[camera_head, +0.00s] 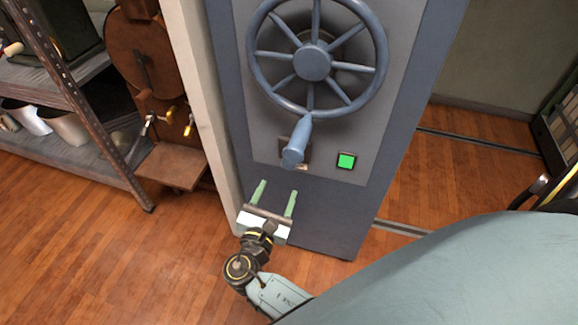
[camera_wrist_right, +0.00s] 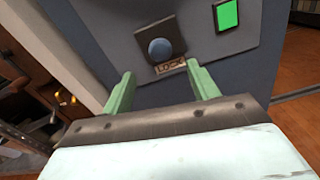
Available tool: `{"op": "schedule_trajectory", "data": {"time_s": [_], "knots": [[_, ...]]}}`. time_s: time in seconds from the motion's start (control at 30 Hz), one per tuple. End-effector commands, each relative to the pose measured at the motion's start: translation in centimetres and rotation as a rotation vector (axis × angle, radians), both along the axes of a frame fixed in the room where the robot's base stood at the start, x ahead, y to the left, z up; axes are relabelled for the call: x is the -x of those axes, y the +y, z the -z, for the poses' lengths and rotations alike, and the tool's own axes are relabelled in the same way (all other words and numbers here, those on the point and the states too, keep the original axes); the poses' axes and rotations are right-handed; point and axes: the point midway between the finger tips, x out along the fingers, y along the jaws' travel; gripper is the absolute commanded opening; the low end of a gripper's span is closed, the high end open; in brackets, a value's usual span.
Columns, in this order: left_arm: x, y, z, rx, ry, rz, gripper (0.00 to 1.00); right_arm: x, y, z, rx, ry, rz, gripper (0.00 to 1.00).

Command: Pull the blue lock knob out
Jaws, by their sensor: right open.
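The blue lock knob (camera_wrist_right: 159,48) is round and sits on a dark square plate above a "LOCK" label (camera_wrist_right: 170,66) in the right wrist view. In the head view the wheel's blue handle (camera_head: 297,143) hangs in front of the plate, and I cannot make out the knob apart from it. My right gripper (camera_head: 277,190) is open and empty, below the label, with its two green fingers pointing at the panel. In the right wrist view the gripper (camera_wrist_right: 160,72) has its fingertips to either side of and below the knob, apart from it. My left gripper is not in view.
A blue spoked wheel (camera_head: 312,62) is mounted above on the grey panel. A lit green square button (camera_head: 346,160) is right of the lock plate. A metal shelf (camera_head: 75,85) and a brown wooden stand (camera_head: 172,165) are at the left. Wooden floor (camera_head: 120,270) is clear at lower left.

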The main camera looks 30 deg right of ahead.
Motion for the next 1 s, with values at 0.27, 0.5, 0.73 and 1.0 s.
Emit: {"op": "schedule_trajectory", "data": {"time_s": [0.27,0.5,0.73,1.0], "knots": [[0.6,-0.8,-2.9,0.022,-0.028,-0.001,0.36,-4.0,-4.7,0.2,-0.001,-0.002,0.0,0.59],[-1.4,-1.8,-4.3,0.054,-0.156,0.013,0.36,-6.3,-7.3,0.2,-0.002,0.0,-0.001,0.59],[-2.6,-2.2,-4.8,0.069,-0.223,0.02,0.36,-6.9,-8.1,0.2,-0.003,0.003,-0.001,0.59],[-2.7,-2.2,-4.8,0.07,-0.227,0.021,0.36,-6.9,-8.2,0.1,-0.003,0.003,-0.001,0.57]]}}
